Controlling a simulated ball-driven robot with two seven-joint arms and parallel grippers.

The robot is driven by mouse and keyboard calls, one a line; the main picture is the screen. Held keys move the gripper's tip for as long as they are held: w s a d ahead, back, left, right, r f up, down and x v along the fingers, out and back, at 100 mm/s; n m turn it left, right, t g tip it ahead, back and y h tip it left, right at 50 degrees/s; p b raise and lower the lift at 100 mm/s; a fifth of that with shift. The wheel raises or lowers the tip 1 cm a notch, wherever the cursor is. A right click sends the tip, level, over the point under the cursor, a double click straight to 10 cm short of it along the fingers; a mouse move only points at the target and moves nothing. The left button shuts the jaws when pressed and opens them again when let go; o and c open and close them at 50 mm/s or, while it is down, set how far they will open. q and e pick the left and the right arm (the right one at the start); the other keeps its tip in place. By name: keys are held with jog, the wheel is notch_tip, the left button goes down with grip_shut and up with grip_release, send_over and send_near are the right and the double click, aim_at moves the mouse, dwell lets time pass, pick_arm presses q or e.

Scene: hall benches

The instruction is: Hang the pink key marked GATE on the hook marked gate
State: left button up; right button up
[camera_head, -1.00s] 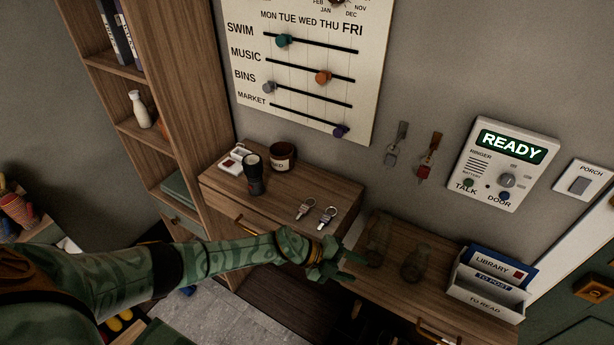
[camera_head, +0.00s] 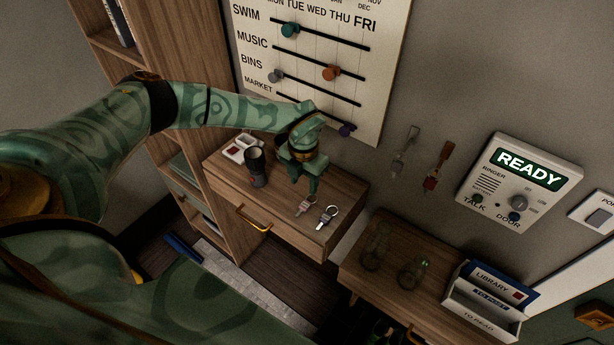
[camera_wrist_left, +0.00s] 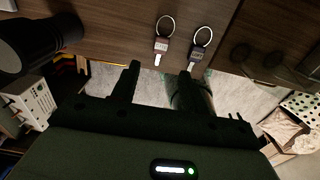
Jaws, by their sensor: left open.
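A pinkish key (camera_head: 303,207) on a ring lies on the wooden drawer cabinet, near its front edge; it also shows in the left wrist view (camera_wrist_left: 161,45). A darker grey key (camera_head: 326,217) on a ring lies just right of it and shows in the left wrist view (camera_wrist_left: 197,52). The tag lettering is too small to read. My left gripper (camera_head: 303,186) is open and empty, pointing down just above and behind the pinkish key. Two wall fixtures, one grey (camera_head: 405,150) and one red (camera_head: 437,165), hang right of the calendar board; their marks are unreadable. My right gripper is out of view.
A dark cylinder (camera_head: 256,167) and a white tray (camera_head: 239,148) stand on the cabinet (camera_head: 330,240), left of the gripper. Glass jars (camera_head: 413,273) and a letter rack (camera_head: 480,310) stand on the lower cabinet. The calendar board (camera_head: 372,90) is behind the gripper.

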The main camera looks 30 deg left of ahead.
pick_arm(q)
jog(key=f, duration=0.1)
jog(key=b, duration=0.6)
send_over(305, 205)
notch_tip(305, 205, down, 5)
jog(key=shift+s+f, duration=0.1)
jog(key=shift+s, duration=0.05)
jog(key=shift+f+b, duration=0.55)
jog(key=shift+f, duration=1.2)
grip_shut()
notch_tip(305, 205, up, 8)
jog(key=p, duration=0.7)
jog(key=shift+r+p, duration=0.15)
jog(key=shift+p, duration=0.15)
